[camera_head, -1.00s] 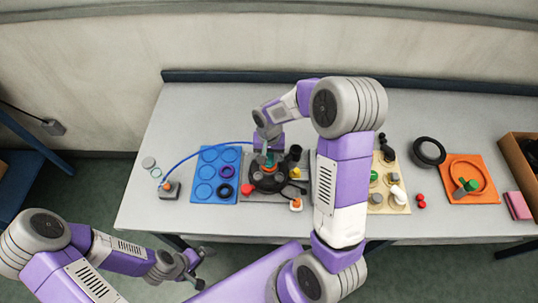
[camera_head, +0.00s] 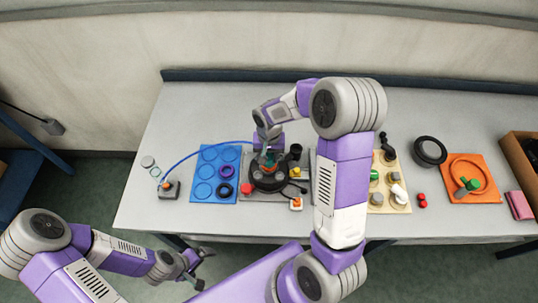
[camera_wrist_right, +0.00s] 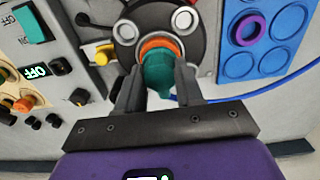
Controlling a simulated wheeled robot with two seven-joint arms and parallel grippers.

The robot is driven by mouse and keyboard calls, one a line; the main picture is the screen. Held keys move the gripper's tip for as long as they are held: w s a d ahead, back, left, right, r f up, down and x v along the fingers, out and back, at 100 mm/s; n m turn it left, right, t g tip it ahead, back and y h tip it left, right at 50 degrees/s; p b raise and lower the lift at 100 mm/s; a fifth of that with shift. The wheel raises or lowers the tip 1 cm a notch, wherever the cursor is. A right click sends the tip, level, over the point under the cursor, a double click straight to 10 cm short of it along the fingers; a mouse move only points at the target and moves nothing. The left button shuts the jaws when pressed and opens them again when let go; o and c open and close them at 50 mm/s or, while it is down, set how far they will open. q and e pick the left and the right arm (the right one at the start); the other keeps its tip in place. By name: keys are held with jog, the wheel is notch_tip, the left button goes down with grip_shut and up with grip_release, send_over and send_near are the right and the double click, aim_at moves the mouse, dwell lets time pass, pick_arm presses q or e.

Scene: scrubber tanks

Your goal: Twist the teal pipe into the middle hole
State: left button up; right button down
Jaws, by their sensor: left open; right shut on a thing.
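The teal pipe (camera_wrist_right: 158,76) stands in the middle of a dark round tank top (camera_head: 259,184). An orange ring (camera_wrist_right: 160,44) surrounds its lower end in the right wrist view. My right gripper (camera_wrist_right: 158,82) is shut on the teal pipe, with one finger on each side. In the head view the right gripper (camera_head: 268,151) is over the tank and hides most of the pipe. How deep the pipe sits in the middle hole cannot be told. My left gripper (camera_head: 196,268) is open and empty, off the table's front edge.
A blue tray (camera_head: 233,158) with round recesses and a purple ring (camera_head: 226,171) lies left of the tank. A blue hose (camera_head: 186,159) runs from a small grey box (camera_head: 169,191). A beige holder (camera_head: 404,160) and an orange tray (camera_head: 490,190) lie to the right.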

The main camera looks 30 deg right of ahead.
grip_release()
dwell(0.7)
dwell(0.4)
jog(key=shift+r+p, duration=2.5)
jog(key=shift+r, duration=1.05)
